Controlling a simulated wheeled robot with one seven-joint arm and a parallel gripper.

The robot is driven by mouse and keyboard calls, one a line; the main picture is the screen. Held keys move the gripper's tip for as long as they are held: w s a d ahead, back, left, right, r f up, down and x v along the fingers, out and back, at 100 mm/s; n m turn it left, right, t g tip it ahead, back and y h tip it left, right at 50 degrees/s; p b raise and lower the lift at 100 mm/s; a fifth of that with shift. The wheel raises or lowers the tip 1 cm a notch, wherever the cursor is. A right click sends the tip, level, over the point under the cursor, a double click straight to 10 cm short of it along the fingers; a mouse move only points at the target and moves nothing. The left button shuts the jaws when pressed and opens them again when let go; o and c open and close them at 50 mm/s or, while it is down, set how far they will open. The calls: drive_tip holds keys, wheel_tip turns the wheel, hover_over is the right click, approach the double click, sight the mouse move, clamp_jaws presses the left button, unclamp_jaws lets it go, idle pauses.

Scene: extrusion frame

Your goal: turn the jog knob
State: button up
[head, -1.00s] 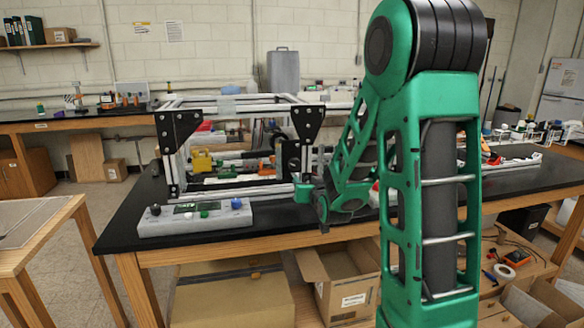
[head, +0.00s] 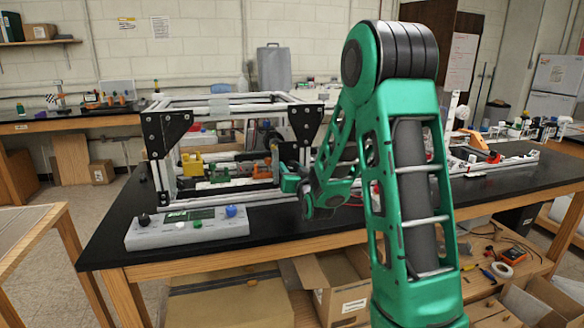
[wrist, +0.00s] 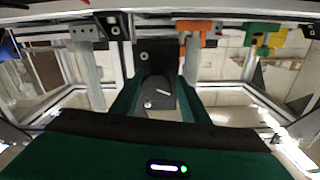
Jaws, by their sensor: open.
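My gripper (head: 292,181) is at the right front post of the extrusion frame (head: 232,110), pointing into it. In the wrist view, which looks upside down, the open green fingers (wrist: 158,98) stand on either side of a dark grey block (wrist: 157,76) with light screw heads and a pale line. I cannot tell whether this is the jog knob, or whether the fingers touch it. A grey control box (head: 188,232) stands in front of the frame with a black knob (head: 144,219), a blue knob (head: 231,211), a display and small buttons.
Inside the frame are a yellow part (head: 192,163) and an orange part (head: 262,170); both show in the wrist view. Frame bars close in around the gripper. The black bench top (head: 110,228) is clear left of the control box. Open cardboard boxes (head: 333,283) stand below.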

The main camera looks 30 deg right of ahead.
drive_tip(key=shift+w+d, duration=0.2)
drive_tip(key=shift+w, duration=0.4)
drive_tip(key=shift+d, duration=0.1)
drive_tip(key=c, duration=0.8)
drive_tip(key=shift+o, duration=0.2)
drive_tip(key=shift+m, duration=0.3)
drive_tip(key=m, duration=1.2)
drive_tip(key=shift+s, duration=0.1)
drive_tip(key=shift+f+m, duration=0.1)
drive_tip(key=shift+m, duration=0.2)
